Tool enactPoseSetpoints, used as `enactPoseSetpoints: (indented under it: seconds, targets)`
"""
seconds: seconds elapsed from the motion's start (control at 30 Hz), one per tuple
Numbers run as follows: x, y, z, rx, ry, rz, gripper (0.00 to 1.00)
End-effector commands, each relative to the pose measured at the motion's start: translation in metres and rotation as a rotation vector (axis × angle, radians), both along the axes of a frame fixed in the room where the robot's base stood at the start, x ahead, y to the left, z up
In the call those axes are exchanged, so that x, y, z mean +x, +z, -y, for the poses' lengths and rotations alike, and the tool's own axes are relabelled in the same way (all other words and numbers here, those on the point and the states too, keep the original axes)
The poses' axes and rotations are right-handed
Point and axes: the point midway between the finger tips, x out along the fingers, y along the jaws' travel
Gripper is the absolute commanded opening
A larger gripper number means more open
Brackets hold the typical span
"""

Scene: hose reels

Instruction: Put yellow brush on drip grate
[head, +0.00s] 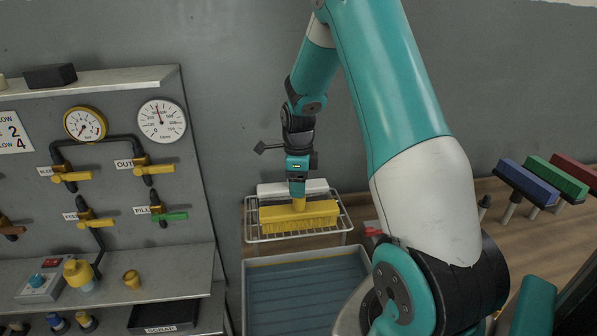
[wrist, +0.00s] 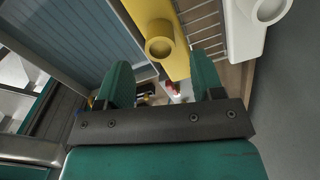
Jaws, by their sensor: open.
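The yellow brush (head: 300,214) lies bristles down on the wire drip grate (head: 340,236), along its front part, with its short socket stub pointing up. A white brush (head: 292,187) lies behind it on the same grate. My gripper (head: 298,193) is directly above the stub of the yellow brush. In the wrist view my gripper (wrist: 163,68) is open, with its two green fingers spread and the yellow brush (wrist: 172,62) just beyond the gap between them. The white brush (wrist: 240,40) is off to the right there. I cannot tell whether a finger touches the stub.
A blue-lined basin (head: 305,290) stands below and in front of the grate. A valve panel (head: 120,215) with gauges and shelves is at the left. Blue (head: 527,183), green (head: 556,180) and red (head: 578,172) brushes stand at the right over the wooden counter.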

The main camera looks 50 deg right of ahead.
Motion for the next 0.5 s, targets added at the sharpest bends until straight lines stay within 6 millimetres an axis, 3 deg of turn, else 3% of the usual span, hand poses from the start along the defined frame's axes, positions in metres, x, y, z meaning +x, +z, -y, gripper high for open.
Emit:
enactPoseSetpoints:
  seconds: [0.2,0.37,0.47,0.5]
  targets:
    - [0.001,0.041,0.0,-0.003,0.0,0.005,0.61]
    - [0.0,0.057,-0.002,0.0,0.011,0.003,0.61]
    - [0.001,0.069,-0.021,0.008,0.133,0.015,0.61]
    - [0.0,0.075,-0.037,0.016,0.237,0.026,0.61]
